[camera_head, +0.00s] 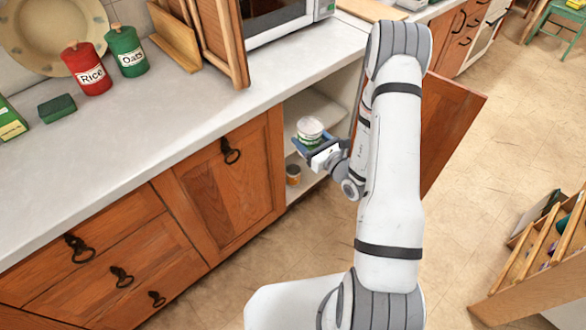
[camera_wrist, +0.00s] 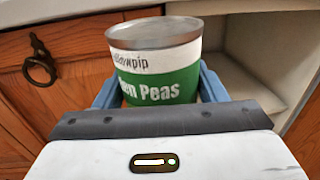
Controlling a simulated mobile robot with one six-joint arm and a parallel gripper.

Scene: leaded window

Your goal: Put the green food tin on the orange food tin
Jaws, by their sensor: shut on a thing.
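My gripper (camera_head: 313,146) is shut on the green food tin (camera_head: 310,127), at the mouth of an open cupboard under the counter. In the wrist view the tin (camera_wrist: 158,68) has a green and white label reading "Peas" and stands upright between the blue fingers (camera_wrist: 158,92). The orange food tin (camera_head: 293,174) stands on a lower shelf inside the cupboard, below and a little left of my gripper in the head view. The orange tin does not show in the wrist view.
An open wooden cupboard door (camera_head: 448,125) stands right of my arm. The cupboard's upper shelf (camera_head: 305,105) is behind the held tin. A closed wooden door (camera_head: 228,175) lies to the left. A wooden rack (camera_head: 540,255) stands on the floor at right.

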